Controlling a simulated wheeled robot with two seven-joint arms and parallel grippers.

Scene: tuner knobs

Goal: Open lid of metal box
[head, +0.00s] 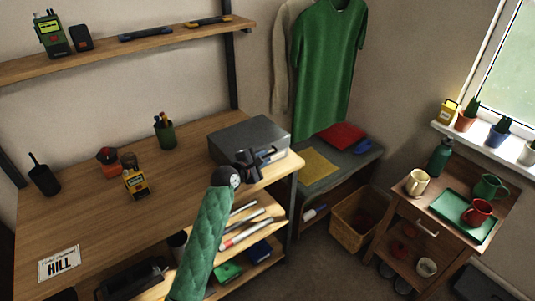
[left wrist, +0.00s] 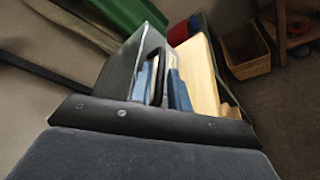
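The grey metal box (head: 240,138) stands at the right end of the wooden workbench, and its lid looks closed. It also shows in the left wrist view (left wrist: 125,72). In the left wrist view, a dark handle-like loop (left wrist: 157,62) lies between or just by the two blue fingers (left wrist: 165,88). I cannot tell whether the fingers press on it. My right gripper is not in view.
A shelf (head: 130,47) runs above. A green shirt (head: 325,70) hangs behind the box. A low bench (head: 350,165) is at its right.

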